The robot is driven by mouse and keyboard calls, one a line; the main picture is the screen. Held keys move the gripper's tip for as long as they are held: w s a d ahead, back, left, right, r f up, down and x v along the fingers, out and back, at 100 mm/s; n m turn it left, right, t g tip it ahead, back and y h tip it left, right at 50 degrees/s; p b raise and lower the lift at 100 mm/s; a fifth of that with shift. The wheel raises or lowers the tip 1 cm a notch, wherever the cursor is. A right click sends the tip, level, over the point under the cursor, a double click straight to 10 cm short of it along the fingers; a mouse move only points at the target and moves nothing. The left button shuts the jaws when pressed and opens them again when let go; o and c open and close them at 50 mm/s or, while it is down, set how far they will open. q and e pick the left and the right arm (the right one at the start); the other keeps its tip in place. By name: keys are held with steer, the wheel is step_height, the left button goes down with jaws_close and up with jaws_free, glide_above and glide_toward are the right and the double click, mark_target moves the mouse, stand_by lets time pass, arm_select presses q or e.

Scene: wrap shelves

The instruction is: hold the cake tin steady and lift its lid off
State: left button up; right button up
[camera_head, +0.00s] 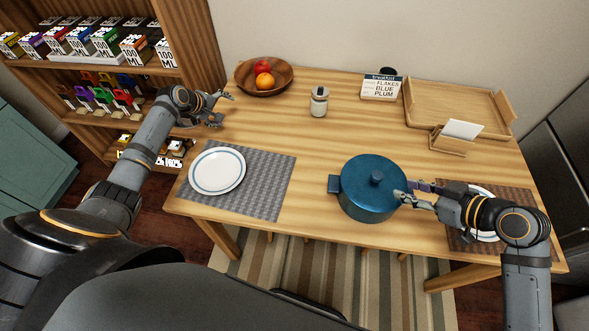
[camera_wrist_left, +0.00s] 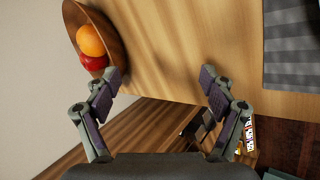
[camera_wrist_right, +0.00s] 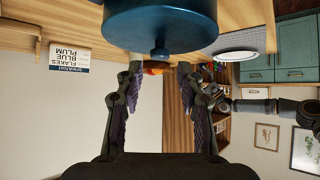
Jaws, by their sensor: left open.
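The cake tin (camera_head: 360,205) is a round dark blue tin standing near the front edge of the table, right of centre. Its lid (camera_head: 360,174) is on, with a blue knob (camera_head: 377,177) on top. A side handle (camera_head: 334,184) shows at left. My right gripper (camera_head: 407,197) is open at the tin's right side. In the right wrist view, the knob (camera_wrist_right: 160,54) lies ahead between the open fingers (camera_wrist_right: 158,76); I cannot tell whether they touch the tin. My left gripper (camera_head: 224,108) is open and empty over the table's left end, well away from the tin.
A plate (camera_head: 217,170) on a grey mat (camera_head: 268,185) lies left of the tin. A fruit bowl (camera_head: 285,84), jar (camera_head: 319,101), sign (camera_head: 381,87), wooden tray (camera_head: 455,97) and card holder (camera_head: 450,144) stand behind. Another mat (camera_head: 523,208) lies under my right arm. The middle table is clear.

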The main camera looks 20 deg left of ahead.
mark_target(332, 183)
arm_select(q)
steer(key=s+d+r+n+h, duration=0.15)
steer(key=d+r+h, duration=0.3)
steer(key=d, duration=0.65)
steer(key=s+d+r+n+h, duration=0.1)
steer(key=d+r+n+h, duration=0.3)
steer(key=d, duration=0.7)
steer(key=s+d+f+g+h, duration=0.1)
steer(key=s+d+f, duration=0.1)
steer(key=s+d, duration=0.1)
steer(key=s+d+f+g+h, duration=0.1)
steer(key=s+d+f+g, duration=0.1)
steer(key=s+d+f, duration=0.1)
steer(key=s+d+f+g+h, duration=0.1)
steer(key=s+d+f+g, duration=0.1)
steer(key=s+d, duration=0.2)
steer(key=shift+s+d+f+h, duration=0.1)
steer(key=shift+s+d+h, duration=0.05)
steer(key=shift+s, duration=0.55)
steer(key=shift+s+d+f+h, duration=0.1)
steer(key=shift+s+d, duration=0.05)
steer(key=shift+s, duration=0.55)
steer(key=x, duration=1)
steer(key=shift+d+f, duration=0.15)
steer(key=shift+f, duration=0.05)
